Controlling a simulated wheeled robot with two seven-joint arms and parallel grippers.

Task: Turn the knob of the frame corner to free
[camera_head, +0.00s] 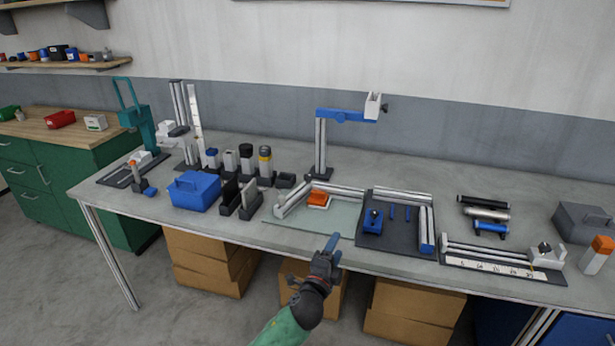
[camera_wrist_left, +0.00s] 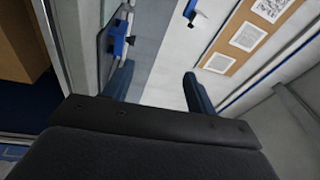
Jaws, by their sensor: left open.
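Two pale metal bars meet in a frame corner (camera_head: 312,188) on a pale green glass sheet (camera_head: 300,222), near the middle of the table. An orange part (camera_head: 318,200) sits inside that corner; I cannot make out a knob or its setting there. My left gripper (camera_head: 331,246) is open and empty at the table's front edge, in front of the glass sheet and apart from the corner. In the left wrist view both blue fingers (camera_wrist_left: 157,88) stand wide apart with nothing between them. My right gripper is not in view.
A dark tray (camera_head: 400,246) with a blue block (camera_head: 373,220) and metal bars lies right of the glass. A blue-armed stand (camera_head: 320,148) rises behind. A blue box (camera_head: 194,190) and several upright holders are left. Further right is a rail fixture (camera_head: 490,250).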

